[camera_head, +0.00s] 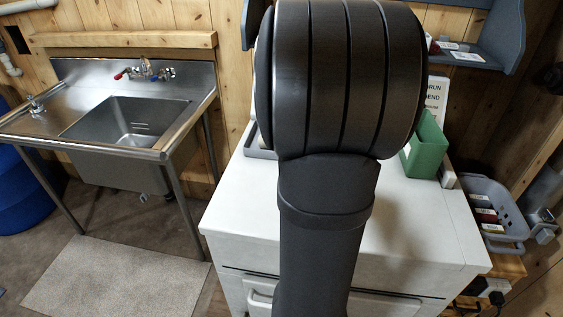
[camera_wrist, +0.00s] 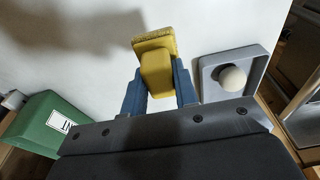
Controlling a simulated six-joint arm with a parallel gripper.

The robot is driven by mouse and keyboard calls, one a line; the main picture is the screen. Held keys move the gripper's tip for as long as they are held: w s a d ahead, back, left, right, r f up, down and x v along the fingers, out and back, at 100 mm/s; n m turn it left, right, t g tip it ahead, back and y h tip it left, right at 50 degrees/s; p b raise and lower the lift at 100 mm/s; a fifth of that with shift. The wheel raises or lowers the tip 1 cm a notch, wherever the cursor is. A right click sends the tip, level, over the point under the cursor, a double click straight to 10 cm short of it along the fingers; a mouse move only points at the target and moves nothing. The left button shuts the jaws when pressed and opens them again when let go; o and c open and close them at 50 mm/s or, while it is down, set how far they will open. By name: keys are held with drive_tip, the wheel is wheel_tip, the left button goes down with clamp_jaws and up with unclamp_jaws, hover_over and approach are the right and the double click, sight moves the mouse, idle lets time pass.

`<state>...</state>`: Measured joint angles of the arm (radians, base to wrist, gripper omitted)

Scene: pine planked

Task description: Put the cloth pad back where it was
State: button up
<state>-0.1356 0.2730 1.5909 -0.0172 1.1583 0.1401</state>
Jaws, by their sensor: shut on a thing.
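In the wrist view, my gripper (camera_wrist: 158,78) has its two blue fingers shut on a yellow pad (camera_wrist: 154,46), which I take to be the cloth pad. Its wider, rougher end sticks out beyond the fingertips, over the white top (camera_wrist: 85,85). I cannot tell whether the pad touches that surface. In the head view my arm hides the gripper and the pad.
A grey tray (camera_wrist: 206,78) holding a pale round thing (camera_wrist: 232,77) is close right of my gripper. A green box (camera_wrist: 42,125) is at left; it also shows in the head view (camera_head: 426,148). A sink (camera_head: 130,125) stands left of the white cabinet (camera_head: 235,215).

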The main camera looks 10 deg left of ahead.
drive_tip(key=a+f, duration=0.1)
drive_tip(key=a, duration=0.1)
drive_tip(key=w+a+f, duration=0.1)
drive_tip(key=a, duration=0.1)
drive_tip(key=w+a+f, duration=0.1)
drive_tip(key=a+f, duration=0.1)
drive_tip(key=shift+f, duration=1.9)
drive_tip(key=shift+f, duration=0.1)
drive_tip(key=o, duration=1)
drive_tip(key=shift+c, duration=0.2)
wheel_tip(320, 180, up, 12)
drive_tip(key=s, duration=0.1)
drive_tip(key=shift+s, duration=0.25)
